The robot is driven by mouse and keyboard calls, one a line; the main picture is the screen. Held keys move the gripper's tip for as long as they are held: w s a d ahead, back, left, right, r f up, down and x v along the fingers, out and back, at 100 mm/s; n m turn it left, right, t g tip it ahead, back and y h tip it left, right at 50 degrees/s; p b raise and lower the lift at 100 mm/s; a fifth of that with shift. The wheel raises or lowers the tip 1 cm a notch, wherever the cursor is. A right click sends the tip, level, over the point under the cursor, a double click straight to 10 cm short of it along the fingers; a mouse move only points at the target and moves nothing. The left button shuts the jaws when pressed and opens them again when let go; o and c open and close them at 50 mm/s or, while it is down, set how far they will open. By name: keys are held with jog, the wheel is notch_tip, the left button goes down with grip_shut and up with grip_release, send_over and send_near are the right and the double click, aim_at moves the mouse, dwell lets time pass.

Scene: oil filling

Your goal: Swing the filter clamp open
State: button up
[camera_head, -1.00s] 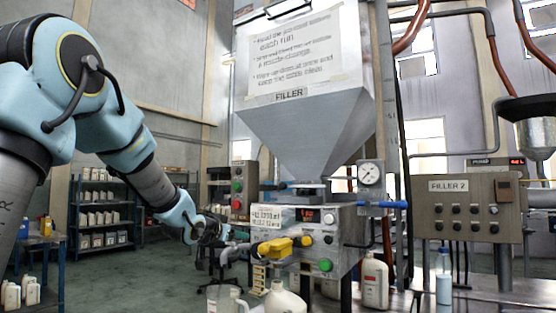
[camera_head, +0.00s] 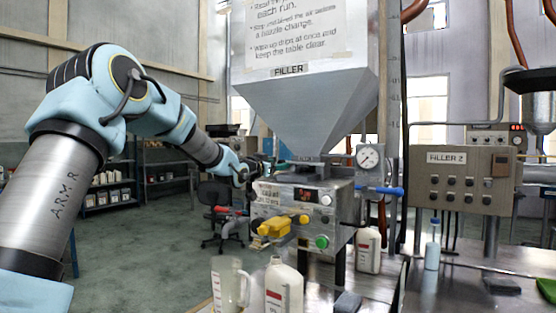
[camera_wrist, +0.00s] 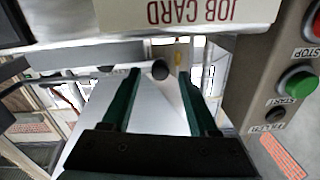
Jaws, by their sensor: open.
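My gripper (camera_wrist: 160,95) shows in the wrist view as two dark green fingers, apart and empty. A dark round knob (camera_wrist: 160,70) appears in the gap between them, near the fingertips; I cannot tell its distance. I cannot identify the filter clamp for certain, or whether this knob belongs to it. In the head view my gripper is at the left of the filler's neck, below the grey hopper (camera_head: 305,110); its fingers are too small and partly hidden to make out there. The filler's control box (camera_head: 300,200) is just below and right of it.
A yellow handle (camera_head: 275,228) sticks out from the filler's front. A blue handle (camera_head: 388,191) is at its right, beside a gauge (camera_head: 370,156). A jug (camera_head: 229,284) and a white bottle (camera_head: 283,287) stand below. The wrist view shows a button panel (camera_wrist: 270,90) at right.

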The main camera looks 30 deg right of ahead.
jog(key=shift+w+d, duration=0.35)
jog(key=shift+d, duration=0.25)
jog(key=shift+c, duration=0.3)
grip_shut()
dwell(0.8)
